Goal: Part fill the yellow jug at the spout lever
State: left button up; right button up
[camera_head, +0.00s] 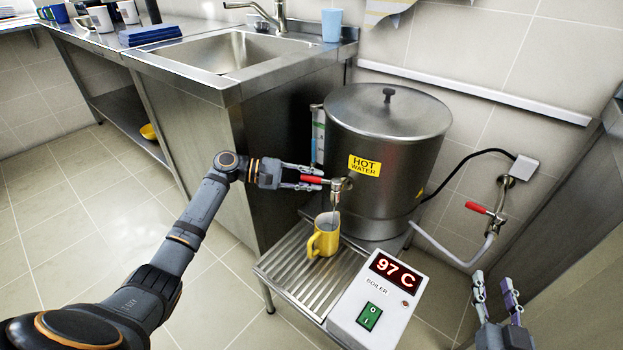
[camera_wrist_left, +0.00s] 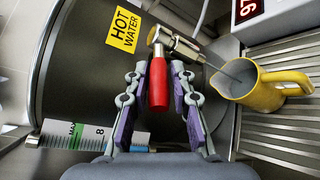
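The yellow jug (camera_head: 324,239) stands upright on the slatted drip tray (camera_head: 290,276) below the boiler's spout. In the left wrist view the jug (camera_wrist_left: 262,94) shows its open mouth, and a thin grey stream runs from the spout (camera_wrist_left: 188,47) into it. The water level inside is hard to read. My left gripper (camera_head: 308,178) is at the spout's red lever (camera_wrist_left: 158,84). Its fingers lie either side of the lever, with gaps visible along most of the handle. My right gripper (camera_head: 496,291) is open and empty at the lower right.
The steel hot-water boiler (camera_head: 385,140) stands behind the tray. A control box (camera_head: 378,300) reads 97 C at the tray's right. A sink counter (camera_head: 229,85) is at the left. A second red-handled valve (camera_head: 478,208) and hose are on the right wall.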

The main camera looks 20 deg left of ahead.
pick_arm(q)
jog(key=shift+o, duration=1)
notch_tip(320, 180, up, 10)
jog(key=shift+r, duration=0.1)
